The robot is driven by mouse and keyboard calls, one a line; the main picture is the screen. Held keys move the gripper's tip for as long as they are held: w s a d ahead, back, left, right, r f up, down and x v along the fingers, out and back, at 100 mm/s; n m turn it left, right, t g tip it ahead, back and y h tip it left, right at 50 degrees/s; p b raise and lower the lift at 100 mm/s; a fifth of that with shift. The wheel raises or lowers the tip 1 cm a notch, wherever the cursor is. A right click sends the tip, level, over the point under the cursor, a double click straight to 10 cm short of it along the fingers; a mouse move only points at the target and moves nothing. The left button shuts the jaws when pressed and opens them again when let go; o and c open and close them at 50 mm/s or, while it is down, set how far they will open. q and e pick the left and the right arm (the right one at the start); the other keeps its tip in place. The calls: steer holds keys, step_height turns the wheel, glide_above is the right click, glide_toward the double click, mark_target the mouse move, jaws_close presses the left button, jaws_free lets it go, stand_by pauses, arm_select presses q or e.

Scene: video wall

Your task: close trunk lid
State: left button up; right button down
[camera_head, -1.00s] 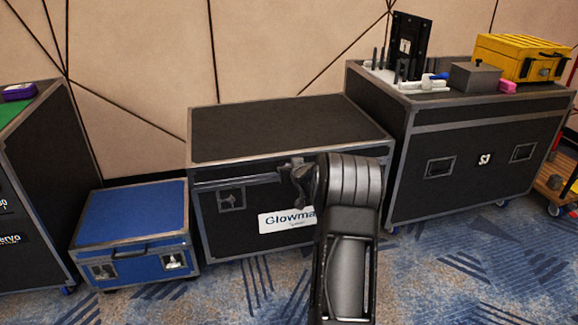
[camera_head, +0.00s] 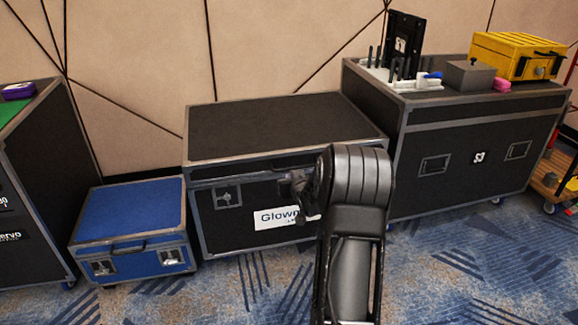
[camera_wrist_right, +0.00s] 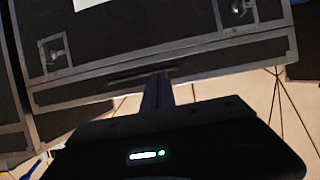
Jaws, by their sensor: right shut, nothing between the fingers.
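The trunk is a black case (camera_head: 225,215) with metal edges and a white label (camera_head: 275,218), standing against the wall in the middle of the head view. Its lid (camera_head: 270,125) lies down over the body. I cannot tell whether the seam is fully shut. My right gripper (camera_head: 301,187) is at the case's front, just below the lid's front edge, shut and empty. My forearm hides the case's right front. The right wrist view shows the front inverted, with two latches and my gripper (camera_wrist_right: 157,92) over the lid's edge; contact is unclear. My left gripper is out of view.
A blue case (camera_head: 130,215) stands left of the trunk, beside a tall black case (camera_head: 45,190). A larger black case (camera_head: 455,165) stands right, carrying a yellow box (camera_head: 515,55) and small items. Patterned carpet (camera_head: 220,295) in front is clear.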

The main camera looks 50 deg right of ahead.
steer(key=shift+s+a+f, duration=0.6)
steer(key=shift+s+a, duration=0.1)
steer(key=shift+s, duration=0.2)
